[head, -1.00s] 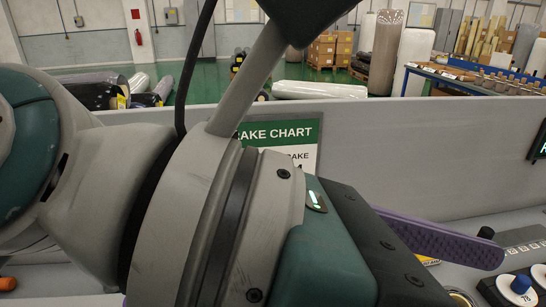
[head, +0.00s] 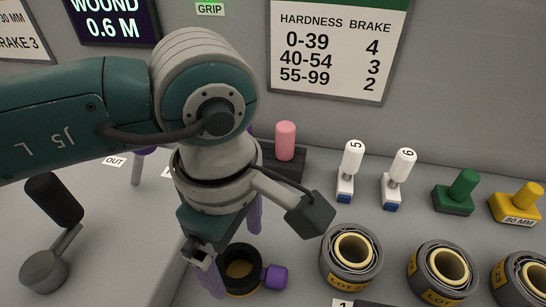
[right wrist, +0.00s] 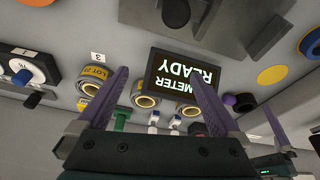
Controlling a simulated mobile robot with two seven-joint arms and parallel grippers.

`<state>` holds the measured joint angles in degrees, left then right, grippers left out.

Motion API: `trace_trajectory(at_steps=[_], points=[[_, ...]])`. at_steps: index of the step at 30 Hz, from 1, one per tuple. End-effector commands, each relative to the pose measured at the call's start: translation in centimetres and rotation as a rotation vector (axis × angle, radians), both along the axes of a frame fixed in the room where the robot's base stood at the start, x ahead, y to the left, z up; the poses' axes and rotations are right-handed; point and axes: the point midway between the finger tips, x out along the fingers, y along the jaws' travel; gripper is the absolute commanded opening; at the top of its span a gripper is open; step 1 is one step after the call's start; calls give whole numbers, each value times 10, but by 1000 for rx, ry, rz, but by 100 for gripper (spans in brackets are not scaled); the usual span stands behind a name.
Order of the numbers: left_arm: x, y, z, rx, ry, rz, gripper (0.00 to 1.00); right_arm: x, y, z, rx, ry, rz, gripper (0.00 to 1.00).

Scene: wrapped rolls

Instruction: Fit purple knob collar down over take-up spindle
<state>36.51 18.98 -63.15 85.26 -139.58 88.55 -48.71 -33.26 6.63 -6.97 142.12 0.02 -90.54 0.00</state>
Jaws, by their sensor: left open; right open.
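The purple knob collar, a dark ring (head: 240,270) with a purple knob (head: 275,277) on its right side, stands on the bench in the head view. It also shows at the right of the right wrist view (right wrist: 245,102). My left gripper (head: 232,248) points down over it, open, one purple finger at the near left of the ring and the other behind it. I cannot tell whether the fingers touch it. My right gripper (right wrist: 158,74) is open and empty in the right wrist view. I cannot make out the take-up spindle; my left arm covers part of the bench.
Wrapped rolls (head: 351,255) stand in a row right of the collar. Behind them are a pink peg (head: 285,140), white switches (head: 350,170), and green (head: 462,190) and yellow (head: 520,203) knobs. A black-handled lever (head: 55,200) stands at left. A meter screen (right wrist: 186,85) faces the right gripper.

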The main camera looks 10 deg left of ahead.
Motion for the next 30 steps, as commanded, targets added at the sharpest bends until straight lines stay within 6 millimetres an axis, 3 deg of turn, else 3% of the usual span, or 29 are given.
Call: trace_trajectory(at_steps=[6, 14, 30], points=[[1, -1, -30, -2, 1, 1, 100, 0, 0, -3, -1, 0, 0, 100], [1, -2, -32, -2, -1, -1, 100, 0, -1, -3, -2, 1, -1, 100], [1, -1, -32, -2, -1, 0, 40, 0, -3, -3, -10, 1, 3, 100]])
